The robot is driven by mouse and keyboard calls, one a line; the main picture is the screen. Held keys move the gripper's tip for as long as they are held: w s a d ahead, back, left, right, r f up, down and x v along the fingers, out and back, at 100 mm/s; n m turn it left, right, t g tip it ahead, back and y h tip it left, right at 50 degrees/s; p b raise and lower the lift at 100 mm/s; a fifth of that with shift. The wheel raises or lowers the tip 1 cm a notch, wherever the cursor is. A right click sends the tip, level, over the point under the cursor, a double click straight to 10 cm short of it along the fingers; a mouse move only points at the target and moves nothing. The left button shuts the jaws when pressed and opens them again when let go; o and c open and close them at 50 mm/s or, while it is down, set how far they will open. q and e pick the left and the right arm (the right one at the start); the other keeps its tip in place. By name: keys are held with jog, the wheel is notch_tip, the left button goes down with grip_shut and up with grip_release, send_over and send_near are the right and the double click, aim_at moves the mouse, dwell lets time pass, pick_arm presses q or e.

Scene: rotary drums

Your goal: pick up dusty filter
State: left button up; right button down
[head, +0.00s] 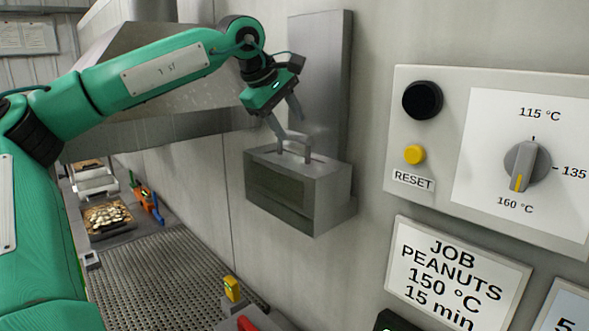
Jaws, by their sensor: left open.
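A grey metal box with a dark, dull front panel, seemingly the dusty filter (282,190), is at the wall in the middle of the head view. A bare metal handle (308,147) stands up from its top. My left gripper (289,127) is just above the handle, its two fingers apart and pointing down. It holds nothing that I can see. Whether a finger touches the handle I cannot tell. My right gripper is not in view.
A tall metal plate (325,75) rises behind the box. A control panel (440,150) with a knob and a job sign (455,275) are to the right. A metal hood (150,125) is at left. Below lie a perforated surface (165,265) and a yellow object (232,288).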

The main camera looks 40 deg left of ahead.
aim_at(290, 132)
pick_arm(q)
jog(key=shift+w+f+p, duration=0.1)
jog(key=shift+f+p, duration=0.6)
jog(key=shift+p, duration=0.2)
jog(key=shift+p+x, duration=0.5)
jog(key=shift+x, duration=0.65)
jog(key=shift+w+a+f, duration=0.1)
jog(key=shift+w+f, duration=0.15)
jog(key=shift+f, duration=0.15)
jog(key=shift+s, duration=0.15)
jog(key=shift+c, duration=1.3)
grip_shut()
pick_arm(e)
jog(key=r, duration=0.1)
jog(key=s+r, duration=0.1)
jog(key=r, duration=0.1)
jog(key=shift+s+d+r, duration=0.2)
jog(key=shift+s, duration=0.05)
